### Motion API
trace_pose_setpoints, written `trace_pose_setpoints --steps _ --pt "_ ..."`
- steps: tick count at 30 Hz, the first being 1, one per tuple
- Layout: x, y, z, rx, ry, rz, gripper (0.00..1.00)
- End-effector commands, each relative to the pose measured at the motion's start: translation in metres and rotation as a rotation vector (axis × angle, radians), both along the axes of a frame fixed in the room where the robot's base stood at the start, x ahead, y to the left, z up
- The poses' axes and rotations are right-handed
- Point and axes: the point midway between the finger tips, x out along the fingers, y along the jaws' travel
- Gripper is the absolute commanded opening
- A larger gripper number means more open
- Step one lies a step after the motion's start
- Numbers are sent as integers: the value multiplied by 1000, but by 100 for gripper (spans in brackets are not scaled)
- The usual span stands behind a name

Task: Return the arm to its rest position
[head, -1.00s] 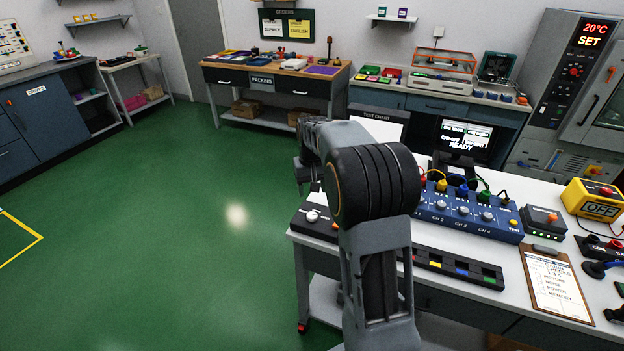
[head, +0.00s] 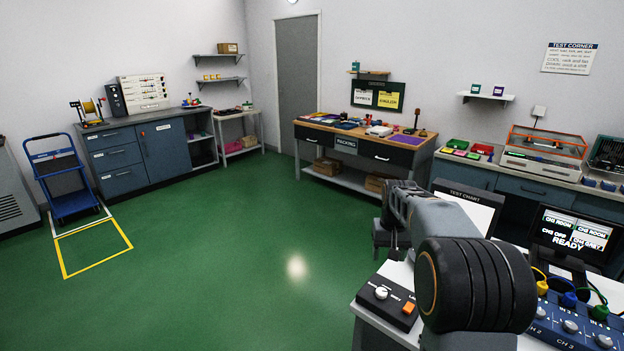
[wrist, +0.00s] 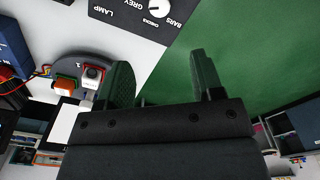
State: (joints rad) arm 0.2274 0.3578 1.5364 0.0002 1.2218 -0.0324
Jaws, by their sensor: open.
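My arm (head: 452,222) is folded in the head view, its large dark joint in front of the test bench at the lower right. My gripper (wrist: 158,80) shows in the wrist view with its two dark fingers spread apart and nothing between them. In the head view its end is at the left of the arm (head: 390,238), small and partly hidden by the arm links. It is near the left end of the white bench, apart from the floor below. In the wrist view green floor lies beyond the right finger.
The test bench carries a lamp switch box (head: 390,302), a blue channel box (head: 575,325) and a monitor (head: 572,232). A packing table (head: 345,146) stands at the back. A blue cart (head: 68,180) stands at the left beside a yellow floor marking (head: 92,247). The green floor between is clear.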

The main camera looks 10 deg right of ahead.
Motion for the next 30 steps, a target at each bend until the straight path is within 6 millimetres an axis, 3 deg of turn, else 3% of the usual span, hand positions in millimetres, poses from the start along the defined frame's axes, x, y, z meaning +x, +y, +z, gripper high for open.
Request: trace_pose_setpoints --steps 1,4,12,18,24,30 --pt "-7 2 -15 6 22 -3 61" --pt "-30 10 -26 7 25 -4 61" --pt "-133 64 -17 -9 -79 70 61" --pt "-195 91 -14 -16 -169 134 61" --pt "-223 104 -6 -20 -239 180 61" --pt "-224 110 7 -22 -291 201 61"
